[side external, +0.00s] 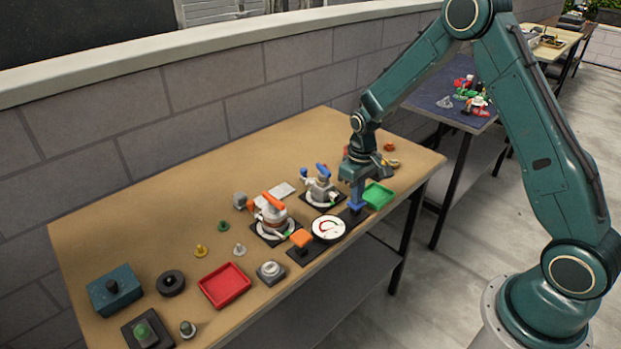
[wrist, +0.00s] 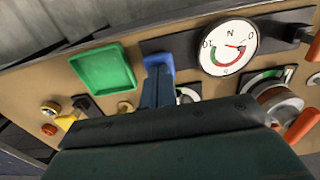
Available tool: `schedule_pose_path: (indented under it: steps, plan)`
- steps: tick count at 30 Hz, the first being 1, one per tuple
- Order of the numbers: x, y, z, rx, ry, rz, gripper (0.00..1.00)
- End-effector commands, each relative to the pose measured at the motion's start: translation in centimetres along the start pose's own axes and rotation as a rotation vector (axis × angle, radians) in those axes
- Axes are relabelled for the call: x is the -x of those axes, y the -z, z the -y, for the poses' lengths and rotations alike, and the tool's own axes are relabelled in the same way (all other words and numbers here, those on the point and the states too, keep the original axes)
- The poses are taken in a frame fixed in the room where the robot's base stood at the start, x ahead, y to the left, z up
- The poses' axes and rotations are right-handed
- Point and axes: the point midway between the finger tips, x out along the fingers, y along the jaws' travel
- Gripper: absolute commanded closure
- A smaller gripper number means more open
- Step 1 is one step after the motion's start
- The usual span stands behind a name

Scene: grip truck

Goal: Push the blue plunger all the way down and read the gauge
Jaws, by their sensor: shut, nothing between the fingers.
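The blue plunger (side external: 356,207) stands on a dark base at the table's front right; its blue top also shows in the wrist view (wrist: 158,61). My gripper (side external: 357,196) is shut and empty, pointing straight down at the plunger's top. Its fingers (wrist: 157,82) meet or nearly meet the blue top; I cannot tell firm contact. How far down the plunger sits is hidden. The round white gauge (side external: 328,228) lies left of the plunger. In the wrist view the gauge (wrist: 228,46) shows a red mark right of centre; the exact reading is too small to tell.
A green tray (side external: 378,195) lies right of the plunger. An orange-topped plunger (side external: 301,238) stands left of the gauge. Two valve assemblies with orange (side external: 273,207) and blue (side external: 321,183) handles stand behind. A red tray (side external: 225,285) lies farther left.

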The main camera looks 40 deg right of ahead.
Motion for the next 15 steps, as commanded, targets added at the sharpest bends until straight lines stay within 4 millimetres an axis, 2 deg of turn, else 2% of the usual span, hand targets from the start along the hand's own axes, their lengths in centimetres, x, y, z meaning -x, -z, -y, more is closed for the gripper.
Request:
schedule_pose_path:
  steps: [15]
  plan:
    - [2.6,0.0,0.0,0.000,0.000,0.000,1.00]
